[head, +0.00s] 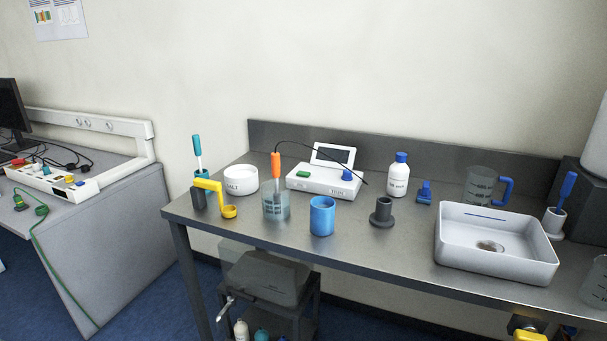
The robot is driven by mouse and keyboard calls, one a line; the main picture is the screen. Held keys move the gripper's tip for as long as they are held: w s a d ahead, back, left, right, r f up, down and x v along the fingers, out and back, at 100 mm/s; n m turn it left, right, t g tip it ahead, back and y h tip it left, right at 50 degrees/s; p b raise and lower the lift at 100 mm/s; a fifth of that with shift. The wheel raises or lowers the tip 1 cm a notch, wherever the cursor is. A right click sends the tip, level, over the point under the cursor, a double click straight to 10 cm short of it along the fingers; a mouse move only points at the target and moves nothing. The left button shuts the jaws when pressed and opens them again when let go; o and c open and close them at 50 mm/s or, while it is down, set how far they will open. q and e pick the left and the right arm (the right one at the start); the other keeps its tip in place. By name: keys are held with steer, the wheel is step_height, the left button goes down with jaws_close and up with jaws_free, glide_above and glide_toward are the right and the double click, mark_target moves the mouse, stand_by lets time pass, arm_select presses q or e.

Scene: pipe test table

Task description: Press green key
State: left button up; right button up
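A white meter (318,184) with a tilted screen (333,154) stands near the back of the grey bench. The green key (303,174) is on the left part of its top face. A blue knob or key (347,175) is on the right part. An orange-topped probe (276,166) stands in a clear beaker (276,207) in front of the meter, and a dark cable arches over to the meter. The green key is in plain sight.
A white salt dish (241,180), yellow holder (229,211), blue cup (322,216), dark grey stand (382,213) and white bottle (398,176) surround the meter. A white basin (494,245) is at right. Another table (110,230) stands at left.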

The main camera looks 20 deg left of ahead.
arm_select(q)
jaws_close()
stand_by(1.5)
